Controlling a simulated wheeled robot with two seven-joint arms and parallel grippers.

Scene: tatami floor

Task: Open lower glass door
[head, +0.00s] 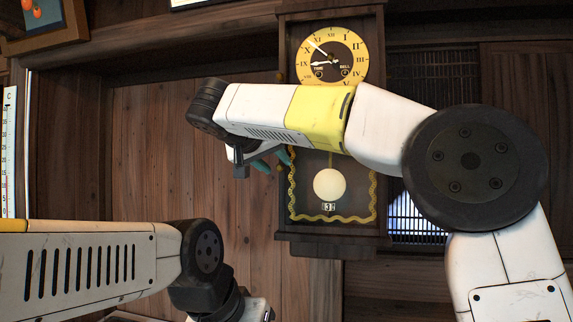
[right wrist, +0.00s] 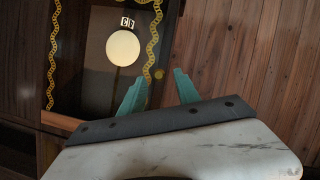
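A dark wooden wall clock (head: 333,235) hangs in the middle of the head view. Its lower glass door (head: 350,190) has a wavy gold border and appears closed, with a pale round pendulum (head: 330,184) behind it. The door also shows in the right wrist view (right wrist: 95,70). My right gripper (head: 277,159) is at the door's left edge, its teal fingers apart. In the right wrist view, a small gold knob (right wrist: 158,74) shows between the fingertips (right wrist: 156,82); contact cannot be told. My right arm hides the clock's middle. My left gripper's fingers are hidden at the bottom.
The yellow clock dial (head: 330,57) is above my right arm. A wood-panelled wall (head: 150,150) lies left of the clock, a dark slatted panel (head: 430,75) right of it. A thermometer (head: 10,150) stands at the far left. Room left of the clock is clear.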

